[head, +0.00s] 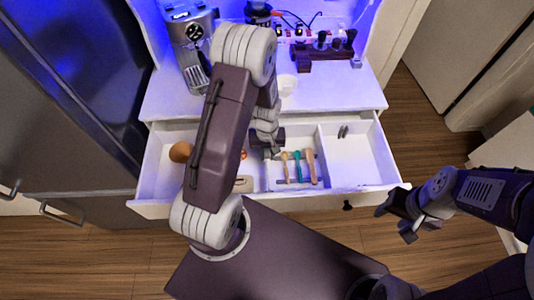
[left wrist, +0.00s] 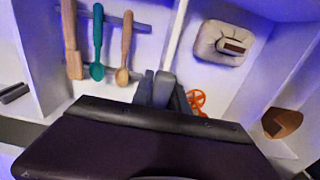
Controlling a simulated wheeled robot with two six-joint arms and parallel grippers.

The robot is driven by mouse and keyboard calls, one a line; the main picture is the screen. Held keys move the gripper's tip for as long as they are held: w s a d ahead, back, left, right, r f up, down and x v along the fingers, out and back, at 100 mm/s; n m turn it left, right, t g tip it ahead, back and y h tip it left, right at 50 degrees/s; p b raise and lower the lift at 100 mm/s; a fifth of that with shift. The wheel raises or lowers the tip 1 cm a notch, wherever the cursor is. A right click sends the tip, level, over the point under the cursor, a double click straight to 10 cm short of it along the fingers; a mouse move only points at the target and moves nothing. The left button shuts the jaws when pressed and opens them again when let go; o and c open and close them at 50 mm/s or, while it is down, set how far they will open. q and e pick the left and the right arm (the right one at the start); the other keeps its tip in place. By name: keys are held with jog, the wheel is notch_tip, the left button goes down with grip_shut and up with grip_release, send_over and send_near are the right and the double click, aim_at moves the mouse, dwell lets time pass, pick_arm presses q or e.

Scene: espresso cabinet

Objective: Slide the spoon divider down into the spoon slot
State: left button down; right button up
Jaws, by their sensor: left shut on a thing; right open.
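My left gripper (head: 268,150) is low over the middle of the open drawer (head: 350,165), beside the spoon compartment. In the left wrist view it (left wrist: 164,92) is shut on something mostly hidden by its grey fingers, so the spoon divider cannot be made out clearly. A thin white upright wall (left wrist: 178,35) runs away from the fingertips. Three utensils lie in the spoon compartment: a light wooden spoon (head: 285,165), a teal spoon (head: 298,166) and a wider wooden one (head: 310,166). Grey bars (left wrist: 113,18) cross near them. My right gripper (head: 395,222) is open and empty, outside the drawer's front right.
The drawer also holds a rounded brown thing (head: 180,151), an orange item (left wrist: 197,100), a beige padded thing (left wrist: 218,43) and a small dark item (head: 342,131). An espresso machine (head: 190,42) and a dark rack (head: 325,48) stand on the white counter behind. The drawer's right compartment is mostly clear.

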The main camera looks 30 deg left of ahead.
aim_at(267, 150)
pick_arm(q)
jog(key=shift+f+b, duration=1.8)
jog(key=shift+f, duration=0.65)
jog(key=c, duration=1.2)
grip_release()
jog(key=shift+r, duration=0.1)
notch_tip(267, 150, up, 9)
jog(key=shift+p, duration=0.3)
